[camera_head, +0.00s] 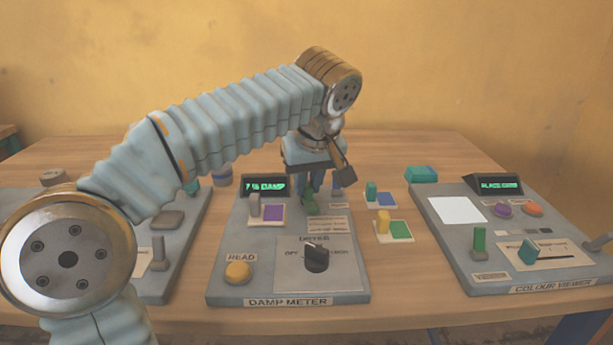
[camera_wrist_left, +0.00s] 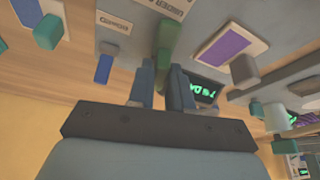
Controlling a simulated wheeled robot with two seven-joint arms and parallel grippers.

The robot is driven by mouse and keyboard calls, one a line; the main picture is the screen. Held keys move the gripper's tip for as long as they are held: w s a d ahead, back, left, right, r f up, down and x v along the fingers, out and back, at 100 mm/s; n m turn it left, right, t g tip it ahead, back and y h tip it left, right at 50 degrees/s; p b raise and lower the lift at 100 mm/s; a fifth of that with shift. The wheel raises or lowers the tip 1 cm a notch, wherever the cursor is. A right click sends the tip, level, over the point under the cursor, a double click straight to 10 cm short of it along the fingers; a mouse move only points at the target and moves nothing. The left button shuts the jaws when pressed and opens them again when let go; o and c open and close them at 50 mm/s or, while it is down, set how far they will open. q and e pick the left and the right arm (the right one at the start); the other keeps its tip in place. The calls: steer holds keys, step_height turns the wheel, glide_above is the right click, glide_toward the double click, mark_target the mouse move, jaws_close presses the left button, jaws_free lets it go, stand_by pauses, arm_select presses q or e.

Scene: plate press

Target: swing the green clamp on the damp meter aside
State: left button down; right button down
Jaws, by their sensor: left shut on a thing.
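The damp meter (camera_head: 262,240) is a grey panel in the middle of the table, with a lit green display (camera_head: 264,185), a yellow READ button (camera_head: 238,272) and a black knob (camera_head: 317,255). Its green clamp (camera_head: 309,201) shows below my left gripper (camera_head: 308,190), partly hidden by it. In the left wrist view, the green clamp (camera_wrist_left: 165,45) runs between the fingers of my left gripper (camera_wrist_left: 162,80), which is shut on it. A purple plate (camera_head: 267,213) with a grey post lies beside the clamp. My right gripper is not in view.
The colour viewer (camera_head: 470,260) stands to the right. Another grey panel (camera_head: 185,240) stands to the left, partly behind my left arm. Between the damp meter and colour viewer lie small cards with blue (camera_head: 386,200) and green (camera_head: 401,230) patches and upright blocks. A yellow wall is behind.

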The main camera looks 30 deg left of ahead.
mark_target(319, 209)
arm_select(q)
steer(key=shift+n, duration=0.6)
steer(key=shift+y, duration=0.3)
steer(key=c, duration=1.1)
jaws_free()
steer(key=v, duration=1.2)
steer(key=shift+w+r, duration=0.1)
steer(key=shift+w, duration=0.1)
